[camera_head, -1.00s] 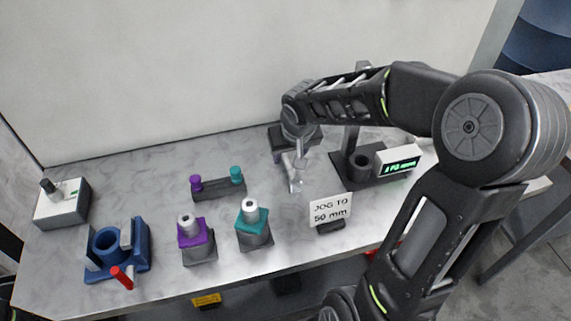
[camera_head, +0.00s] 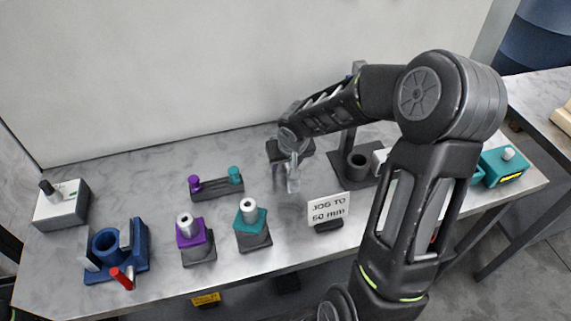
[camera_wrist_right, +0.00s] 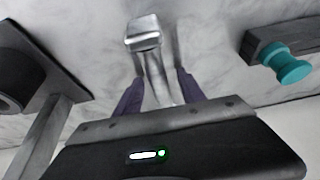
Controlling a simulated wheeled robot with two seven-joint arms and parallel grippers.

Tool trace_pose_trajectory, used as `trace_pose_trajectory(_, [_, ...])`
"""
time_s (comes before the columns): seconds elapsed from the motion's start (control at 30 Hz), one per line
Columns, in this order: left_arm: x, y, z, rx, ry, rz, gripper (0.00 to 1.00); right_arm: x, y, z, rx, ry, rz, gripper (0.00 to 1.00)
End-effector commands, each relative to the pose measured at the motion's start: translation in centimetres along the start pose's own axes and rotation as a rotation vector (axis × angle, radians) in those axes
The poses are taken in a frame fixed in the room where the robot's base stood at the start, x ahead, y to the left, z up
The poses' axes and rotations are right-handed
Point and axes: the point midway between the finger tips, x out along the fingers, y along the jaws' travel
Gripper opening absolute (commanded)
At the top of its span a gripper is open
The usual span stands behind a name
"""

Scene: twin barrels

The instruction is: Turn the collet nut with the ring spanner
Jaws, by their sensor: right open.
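My right gripper (camera_head: 284,180) is open and hangs low over the back middle of the bench. In the right wrist view its two dark purplish fingers (camera_wrist_right: 158,95) are spread on either side of a silver bar with a block-like end (camera_wrist_right: 143,36). I cannot tell whether this bar is the ring spanner, or whether the fingers touch it. A purple-capped barrel (camera_head: 190,233) and a teal-capped barrel (camera_head: 251,225), each with a pale top, stand front middle. I cannot clearly identify the collet nut. My left gripper is not in view.
A small rack (camera_head: 215,187) holds purple and teal knobs. A blue fixture (camera_head: 132,262) with a red handle and a switch box (camera_head: 62,206) are left. A "JOG TO 50 mm" sign (camera_head: 328,209) and a dark stand (camera_head: 345,176) are right. A teal box (camera_head: 502,167) is far right.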

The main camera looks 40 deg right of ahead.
Motion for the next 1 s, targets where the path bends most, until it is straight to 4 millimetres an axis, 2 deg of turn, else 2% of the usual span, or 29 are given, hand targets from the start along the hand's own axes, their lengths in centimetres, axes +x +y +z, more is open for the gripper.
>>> trace_pose_trajectory(0.57, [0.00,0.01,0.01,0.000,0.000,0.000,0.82,0.02,0.02,-0.01,-0.001,0.000,0.001,0.47])
trace_pose_trajectory(1.0, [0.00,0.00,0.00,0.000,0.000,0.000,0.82,0.01,0.02,-0.01,-0.001,0.000,0.001,0.12])
